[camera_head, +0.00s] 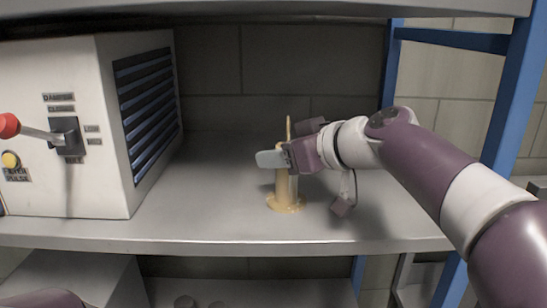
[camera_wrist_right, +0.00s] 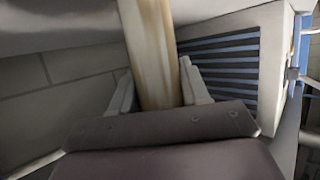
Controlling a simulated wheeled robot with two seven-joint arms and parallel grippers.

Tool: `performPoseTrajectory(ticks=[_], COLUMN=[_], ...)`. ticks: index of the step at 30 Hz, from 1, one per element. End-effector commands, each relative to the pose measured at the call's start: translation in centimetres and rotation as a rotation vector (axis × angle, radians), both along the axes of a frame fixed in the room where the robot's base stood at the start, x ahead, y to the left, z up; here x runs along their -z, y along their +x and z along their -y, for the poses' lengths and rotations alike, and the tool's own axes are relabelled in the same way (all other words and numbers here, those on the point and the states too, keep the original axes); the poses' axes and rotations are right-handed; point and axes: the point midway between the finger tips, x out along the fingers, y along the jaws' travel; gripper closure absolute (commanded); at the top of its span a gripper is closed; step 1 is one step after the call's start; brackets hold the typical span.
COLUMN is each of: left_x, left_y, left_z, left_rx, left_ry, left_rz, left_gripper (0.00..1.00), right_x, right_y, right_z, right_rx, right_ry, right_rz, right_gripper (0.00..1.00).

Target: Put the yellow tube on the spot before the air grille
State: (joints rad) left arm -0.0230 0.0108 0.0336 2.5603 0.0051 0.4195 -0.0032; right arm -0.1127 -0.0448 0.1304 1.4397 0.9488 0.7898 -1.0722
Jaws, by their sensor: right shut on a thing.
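The yellow tube (camera_head: 285,190) stands upright on the grey shelf, with a wider round base at its foot. My right gripper (camera_head: 275,159) is shut on the tube above the base and partly hides it. In the right wrist view the tube (camera_wrist_right: 150,50) passes between the two fingers (camera_wrist_right: 158,90). The air grille (camera_head: 146,105) is a set of dark blue slats on the right side of a white box, to the left of the tube. It also shows in the right wrist view (camera_wrist_right: 220,65). No marked spot is distinguishable. My left gripper is not in view.
The white box (camera_head: 60,190) fills the left of the shelf (camera_head: 200,220); a red-knobbed lever (camera_head: 35,132) sticks out of its front. Bare shelf lies between box and tube. A blue post (camera_head: 515,90) stands at the right, behind my right arm. Another shelf edge runs overhead.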

Motion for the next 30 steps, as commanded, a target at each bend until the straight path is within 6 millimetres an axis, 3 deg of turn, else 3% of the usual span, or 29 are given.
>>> performPoseTrajectory(ticks=[2,3,5,17,20,24,25,27,30], left_x=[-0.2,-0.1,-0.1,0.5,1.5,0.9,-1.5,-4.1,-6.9], left_y=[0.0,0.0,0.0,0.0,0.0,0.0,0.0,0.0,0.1], left_z=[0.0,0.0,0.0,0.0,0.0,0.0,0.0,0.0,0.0], left_rx=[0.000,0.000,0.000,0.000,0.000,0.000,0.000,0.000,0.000], left_ry=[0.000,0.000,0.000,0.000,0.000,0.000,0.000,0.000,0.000], left_rz=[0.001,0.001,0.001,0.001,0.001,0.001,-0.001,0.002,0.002], left_gripper=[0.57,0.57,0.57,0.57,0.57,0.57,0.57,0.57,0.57], right_x=[-0.2,-0.1,-0.1,-0.3,-0.8,-2.8,-4.3,-5.2,-5.6], right_y=[0.0,0.0,0.0,-0.5,-1.7,-4.1,-4.5,-5.4,-6.4], right_z=[0.0,0.0,0.0,0.7,1.9,4.3,4.6,5.5,6.4], right_rx=[0.001,0.001,0.001,0.003,0.003,0.006,0.005,0.005,0.002], right_ry=[0.000,0.000,0.000,0.001,0.001,0.000,0.001,0.001,0.001], right_rz=[0.002,0.000,0.000,0.002,0.005,0.003,-0.002,-0.005,-0.007], right_gripper=[1.00,0.45,0.29,0.29,0.29,0.29,0.29,0.29,0.29])
